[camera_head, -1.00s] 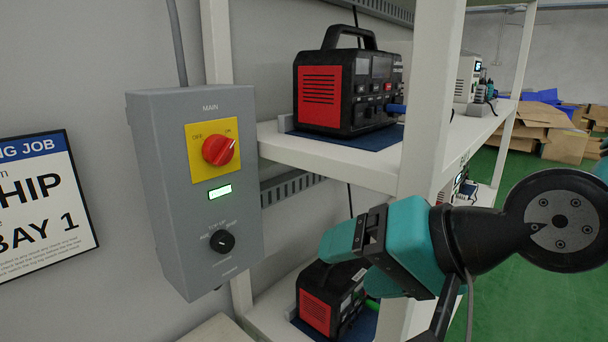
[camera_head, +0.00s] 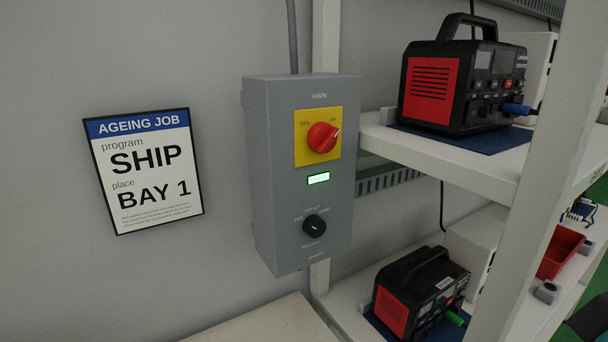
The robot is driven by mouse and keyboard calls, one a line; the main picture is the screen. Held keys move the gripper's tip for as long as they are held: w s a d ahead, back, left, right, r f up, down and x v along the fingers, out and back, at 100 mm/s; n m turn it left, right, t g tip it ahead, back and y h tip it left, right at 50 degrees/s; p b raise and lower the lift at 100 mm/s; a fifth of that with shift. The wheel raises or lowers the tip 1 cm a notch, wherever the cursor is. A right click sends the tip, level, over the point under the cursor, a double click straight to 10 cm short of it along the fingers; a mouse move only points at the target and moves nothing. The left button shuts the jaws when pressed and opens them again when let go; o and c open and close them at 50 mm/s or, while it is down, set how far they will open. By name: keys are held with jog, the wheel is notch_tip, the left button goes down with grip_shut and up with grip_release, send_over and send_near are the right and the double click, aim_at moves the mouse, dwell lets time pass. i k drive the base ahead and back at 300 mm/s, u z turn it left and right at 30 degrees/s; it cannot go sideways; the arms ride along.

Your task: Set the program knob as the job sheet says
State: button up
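The job sheet (camera_head: 147,172) hangs on the wall at left, headed AGEING JOB; it reads program SHIP, place BAY 1, with smaller print below that I cannot read. A grey control box (camera_head: 262,180) is on the wall right of it. The black program knob (camera_head: 314,226) is low on its front, with a short pale pointer mark; the labels around it are too small to read surely. Above it are a lit green display (camera_head: 318,179) and the red MAIN switch (camera_head: 322,137) on a yellow plate, its handle tilted toward ON. My gripper is out of view.
White shelving stands right of the box, its front post (camera_head: 540,190) nearest. A black and red power unit (camera_head: 462,85) sits on the upper shelf and another (camera_head: 415,295) below. A red bin (camera_head: 560,252) is at far right. A pale surface (camera_head: 265,322) lies below the box.

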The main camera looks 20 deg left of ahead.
aim_at(314, 226)
jog(key=z, duration=1.45)
jog(key=k, duration=1)
jog(key=u, duration=0.85)
jog(key=i, duration=0.5)
jog(key=z, duration=0.05)
